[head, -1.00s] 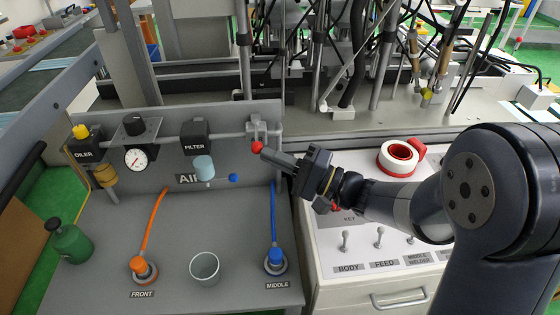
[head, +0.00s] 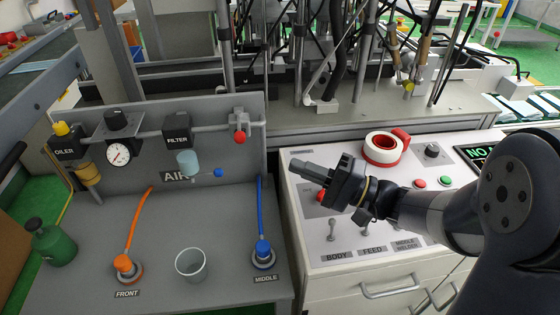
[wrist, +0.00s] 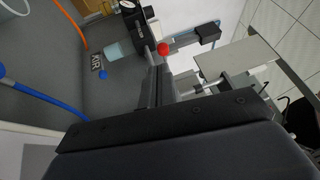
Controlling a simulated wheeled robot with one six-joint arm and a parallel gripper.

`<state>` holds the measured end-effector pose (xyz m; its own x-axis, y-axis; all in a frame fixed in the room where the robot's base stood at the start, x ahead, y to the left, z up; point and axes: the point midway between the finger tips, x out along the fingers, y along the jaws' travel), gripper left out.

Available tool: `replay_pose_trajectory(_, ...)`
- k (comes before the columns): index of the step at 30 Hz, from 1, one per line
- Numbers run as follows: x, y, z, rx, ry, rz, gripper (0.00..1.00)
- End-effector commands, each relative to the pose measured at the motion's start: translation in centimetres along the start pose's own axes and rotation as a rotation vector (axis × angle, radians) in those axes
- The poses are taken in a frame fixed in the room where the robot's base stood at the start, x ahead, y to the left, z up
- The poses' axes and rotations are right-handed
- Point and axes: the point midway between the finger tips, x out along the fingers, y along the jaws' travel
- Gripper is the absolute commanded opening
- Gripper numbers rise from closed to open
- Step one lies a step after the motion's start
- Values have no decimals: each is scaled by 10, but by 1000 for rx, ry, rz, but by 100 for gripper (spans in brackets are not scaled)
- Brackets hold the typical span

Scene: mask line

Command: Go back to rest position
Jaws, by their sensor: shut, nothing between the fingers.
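My gripper (head: 296,169) is shut and empty. In the head view it points left, above the white control panel (head: 330,250), to the right of the air board and clear of it. The red-tipped valve lever (head: 240,136) is on the pipe at the board's right end, left of and above my fingertips, and apart from them. In the wrist view the red knob (wrist: 163,49) shows just beyond the end of my fingers (wrist: 157,85); whether there is a gap cannot be told from that view alone.
The air board (head: 235,110) carries the filter (head: 178,130), the gauge (head: 118,153) and the oiler (head: 66,145). Below are orange and blue hoses and a clear cup (head: 191,264). A red-and-white tape roll (head: 383,148) lies on the panel behind my gripper. Machine posts and cables stand behind.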

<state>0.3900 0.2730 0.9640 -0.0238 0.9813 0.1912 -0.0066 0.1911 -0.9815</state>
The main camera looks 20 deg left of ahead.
Motion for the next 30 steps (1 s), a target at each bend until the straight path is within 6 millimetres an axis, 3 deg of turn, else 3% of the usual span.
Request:
replay_pose_trajectory(6,-29,0,3,-1,2,0,0)
replay_pose_trajectory(12,-37,0,4,0,0,1,0)
replay_pose_trajectory(23,-36,0,4,0,-1,0,0)
replay_pose_trajectory(30,-14,-1,3,0,-4,0,0)
